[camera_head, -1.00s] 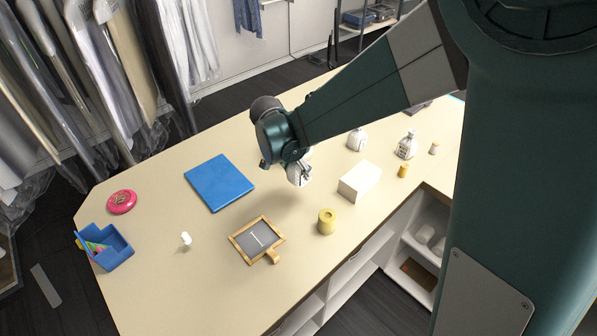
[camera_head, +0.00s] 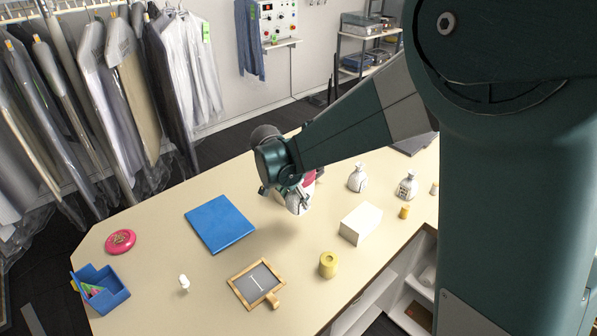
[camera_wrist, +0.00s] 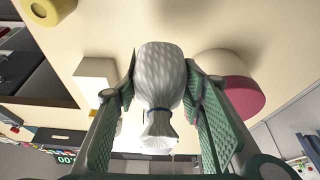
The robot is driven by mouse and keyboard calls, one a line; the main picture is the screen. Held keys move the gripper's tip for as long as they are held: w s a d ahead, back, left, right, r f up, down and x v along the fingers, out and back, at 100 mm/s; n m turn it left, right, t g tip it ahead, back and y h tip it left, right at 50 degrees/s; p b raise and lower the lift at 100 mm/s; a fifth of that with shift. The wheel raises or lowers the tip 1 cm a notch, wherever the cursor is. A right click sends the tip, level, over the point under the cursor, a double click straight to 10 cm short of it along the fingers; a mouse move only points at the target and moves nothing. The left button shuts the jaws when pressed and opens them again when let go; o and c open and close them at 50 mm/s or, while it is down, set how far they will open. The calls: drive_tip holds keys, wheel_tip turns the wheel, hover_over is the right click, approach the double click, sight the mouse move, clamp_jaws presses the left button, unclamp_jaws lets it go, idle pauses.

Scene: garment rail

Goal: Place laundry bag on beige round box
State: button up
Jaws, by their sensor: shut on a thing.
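My gripper (camera_wrist: 160,95) is shut on a pale grey-white laundry bag (camera_wrist: 159,75) with a dark blue tie round its neck. In the head view the bag (camera_head: 298,201) hangs under my wrist, seemingly just above the table. A round box (camera_wrist: 228,83), part beige and part pink, stands close beside the right finger in the wrist view. In the head view only a pink part of it (camera_head: 309,178) shows behind my gripper; the rest is hidden. I cannot tell whether bag and box touch.
A white block (camera_head: 361,223) and yellow cylinder (camera_head: 328,265) stand on the table (camera_head: 160,250) to the right. Two similar bags, one (camera_head: 357,179) and another (camera_head: 407,187), stand further right. A blue folder (camera_head: 220,223) and framed slate (camera_head: 256,284) lie left and in front.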

drive_tip(key=w+r, duration=0.4)
drive_tip(key=w, duration=0.3)
drive_tip(key=w+r+p, duration=0.1)
drive_tip(key=w+r, duration=0.3)
drive_tip(key=w, duration=0.4)
drive_tip(key=w+r+m, duration=0.1)
drive_tip(key=w+r, duration=0.3)
drive_tip(key=w, duration=0.3)
drive_tip(key=shift+w+a+p, duration=0.35)
drive_tip(key=shift+p, duration=0.05)
drive_tip(key=shift+f, duration=0.1)
drive_tip(key=shift+f, duration=3.1)
drive_tip(key=shift+f+p, duration=0.3)
drive_tip(key=shift+f, duration=1.55)
drive_tip(key=shift+f, duration=0.15)
drive_tip(key=o, duration=1)
drive_tip(key=shift+c, duration=0.2)
drive_tip(key=shift+o, duration=0.3)
